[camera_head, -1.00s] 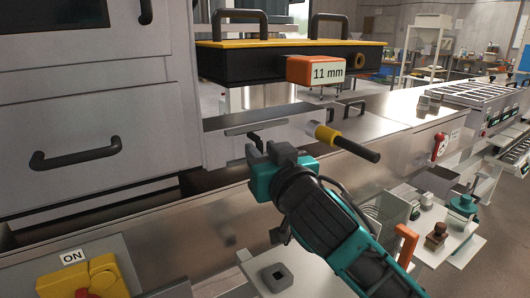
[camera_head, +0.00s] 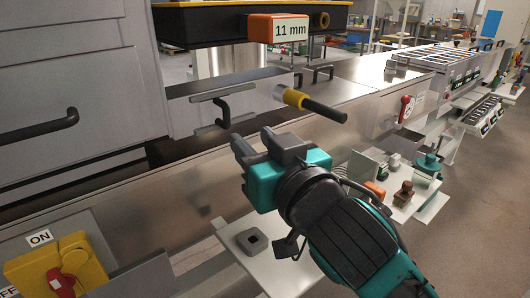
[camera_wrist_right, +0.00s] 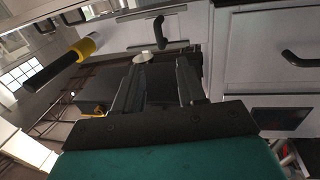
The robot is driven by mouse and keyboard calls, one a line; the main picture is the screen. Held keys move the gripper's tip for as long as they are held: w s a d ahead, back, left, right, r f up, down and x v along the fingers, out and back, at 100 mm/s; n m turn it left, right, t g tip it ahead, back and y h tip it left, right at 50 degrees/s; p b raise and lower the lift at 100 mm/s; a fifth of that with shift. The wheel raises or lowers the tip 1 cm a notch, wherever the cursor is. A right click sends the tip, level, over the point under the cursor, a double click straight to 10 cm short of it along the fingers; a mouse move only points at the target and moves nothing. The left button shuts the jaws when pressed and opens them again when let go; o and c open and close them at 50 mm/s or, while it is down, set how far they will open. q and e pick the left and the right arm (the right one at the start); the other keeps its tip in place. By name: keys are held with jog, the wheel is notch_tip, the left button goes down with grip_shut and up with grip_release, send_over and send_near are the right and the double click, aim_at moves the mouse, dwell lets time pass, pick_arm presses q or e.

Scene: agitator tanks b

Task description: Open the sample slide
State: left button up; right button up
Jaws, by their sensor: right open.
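My right gripper (camera_head: 254,142) is open and empty, to the right of and below the handle in the head view. In the right wrist view its fingers (camera_wrist_right: 157,65) are apart with a gap between them. No contact with the handle shows. My left gripper is not in view.
A black lever with a yellow collar (camera_head: 292,97) sticks out right of the handle. An orange "11 mm" block (camera_head: 277,28) hangs above. A yellow switch with a red knob (camera_head: 60,270) is at lower left. A white shelf (camera_head: 262,268) lies below my gripper.

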jog(key=shift+v, duration=1.4)
jog(key=s+d+f+m+g+h, duration=0.1)
jog(key=s+d+f+g+h, duration=0.15)
jog(key=d+f, duration=0.4)
jog(key=s+d+f+m+g+h, duration=0.1)
jog(key=s+d+f+g+h, duration=0.15)
jog(key=f, duration=0.75)
jog(key=s+d+f+m+g+h, duration=0.1)
jog(key=s+d+f+g, duration=0.35)
jog(key=f, duration=0.45)
jog(key=s+d+f+g+h, duration=0.1)
jog(key=s+d+f+g, duration=0.2)
jog(key=s+d+f, duration=0.5)
jog(key=w+a+f+t+y, duration=0.1)
jog(key=w+a+f+t, duration=0.4)
jog(key=w+f+t, duration=0.1)
jog(key=shift+w+a+f+n+t, duration=0.3)
jog(key=shift+f+n+t, duration=0.15)
jog(key=shift+f, duration=0.3)
jog(key=shift+d, duration=0.15)
